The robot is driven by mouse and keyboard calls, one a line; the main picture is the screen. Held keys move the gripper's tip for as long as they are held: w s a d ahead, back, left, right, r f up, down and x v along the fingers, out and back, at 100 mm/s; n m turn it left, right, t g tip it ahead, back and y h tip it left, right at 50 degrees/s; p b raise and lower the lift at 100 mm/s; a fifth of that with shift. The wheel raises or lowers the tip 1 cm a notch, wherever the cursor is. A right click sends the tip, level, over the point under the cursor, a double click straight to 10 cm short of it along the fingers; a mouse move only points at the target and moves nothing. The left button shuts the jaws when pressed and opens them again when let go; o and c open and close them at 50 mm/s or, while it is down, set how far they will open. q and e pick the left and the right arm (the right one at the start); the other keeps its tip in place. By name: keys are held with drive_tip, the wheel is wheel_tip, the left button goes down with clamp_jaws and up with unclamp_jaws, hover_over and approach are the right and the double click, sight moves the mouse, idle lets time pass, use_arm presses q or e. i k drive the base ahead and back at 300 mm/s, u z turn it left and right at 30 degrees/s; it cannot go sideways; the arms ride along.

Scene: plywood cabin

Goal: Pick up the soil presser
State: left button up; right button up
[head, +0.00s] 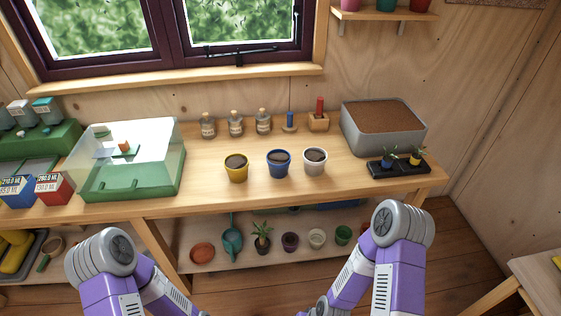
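A small tool with an upright blue handle on a round wooden base (289,124) stands on the wooden workbench (215,196), right of the glass bottles; it looks like the soil presser. Right of it, a red-handled tool (320,105) stands upright in a wooden block (318,122); I cannot tell for sure which is the presser. Nothing touches either tool. Both my arms show at the bottom of the head view, bent downward in front of the bench. Neither gripper's fingers are in view.
Yellow (236,174), blue (278,169) and white (314,167) soil-filled pots stand in front of the tools. A grey soil bin (384,142) and a black seedling tray (412,168) are at right. A clear-lidded green propagator (128,188) is at left. A shelf with pots lies below.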

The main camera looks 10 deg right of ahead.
sight(289, 127)
drive_tip(key=k, duration=0.5)
drive_tip(key=z, duration=1.75)
drive_tip(key=i, duration=1.4)
drive_tip(key=u, duration=2.7)
